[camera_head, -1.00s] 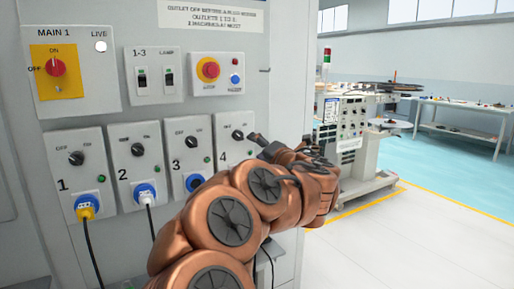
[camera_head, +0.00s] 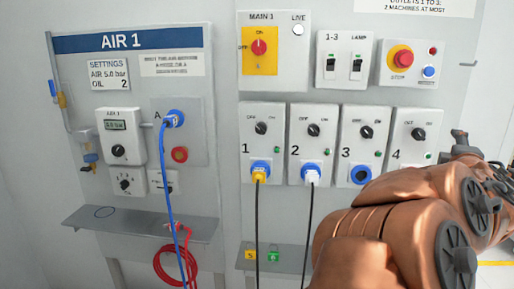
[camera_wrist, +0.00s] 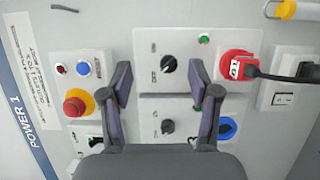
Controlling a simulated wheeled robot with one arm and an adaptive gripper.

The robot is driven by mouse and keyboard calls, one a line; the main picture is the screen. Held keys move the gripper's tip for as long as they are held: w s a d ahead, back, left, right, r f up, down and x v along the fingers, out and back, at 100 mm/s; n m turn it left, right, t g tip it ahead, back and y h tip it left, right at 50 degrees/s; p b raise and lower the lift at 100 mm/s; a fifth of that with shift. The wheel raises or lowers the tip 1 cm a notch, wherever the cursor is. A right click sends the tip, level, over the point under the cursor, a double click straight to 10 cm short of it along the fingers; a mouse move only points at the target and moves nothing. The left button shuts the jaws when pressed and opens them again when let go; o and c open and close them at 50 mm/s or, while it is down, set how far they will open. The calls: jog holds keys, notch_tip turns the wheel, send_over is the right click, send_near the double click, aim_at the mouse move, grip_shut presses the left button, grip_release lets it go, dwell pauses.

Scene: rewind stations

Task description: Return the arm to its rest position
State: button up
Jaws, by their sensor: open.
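My arm reaches in from the lower right of the head view, and the tip of my gripper (camera_head: 459,140) shows just right of outlet unit 4 (camera_head: 410,126). In the wrist view my gripper (camera_wrist: 161,95) has its two dark fingers wide apart, with nothing held between them. Beyond the fingers are an outlet with a black knob (camera_wrist: 168,63) and a red plug (camera_wrist: 236,69), and another outlet with a blue socket (camera_wrist: 228,128). I cannot tell whether the fingers touch the panel. My arm hides the lower part of unit 4.
Outlet 1 holds a yellow plug (camera_head: 260,175) and outlet 2 a white plug (camera_head: 311,177), with cables hanging down. An emergency stop (camera_head: 401,58) sits above. The AIR 1 panel (camera_head: 190,95), a blue hose (camera_head: 167,200) and a shelf (camera_head: 150,224) are at left.

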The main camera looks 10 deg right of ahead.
jog(key=s+a+f+m+g+y, duration=0.2)
jog(key=s+a+f+m+g, duration=0.15)
jog(key=a+f, duration=0.5)
jog(key=s+a+f+m+g+y, duration=0.3)
jog(key=a+f+m, duration=0.1)
jog(key=a+f, duration=0.4)
jog(key=s+a+f+m+g+y, duration=0.2)
jog(key=s+a+f+m+g, duration=0.15)
jog(key=a+f, duration=0.4)
jog(key=s+a+f+g+y, duration=0.3)
jog(key=s+a+f, duration=0.35)
jog(key=a, duration=0.25)
jog(key=s+a+g+y, duration=0.2)
jog(key=s+a+g, duration=0.2)
jog(key=s+a, duration=0.45)
notch_tip(320, 180, up, 19)
jog(key=t+p, duration=0.1)
jog(key=p, duration=1.7)
jog(key=shift+s+d+r+n+p, duration=0.15)
jog(key=shift+s+d+n+p, duration=0.1)
jog(key=shift+d+n+p, duration=0.15)
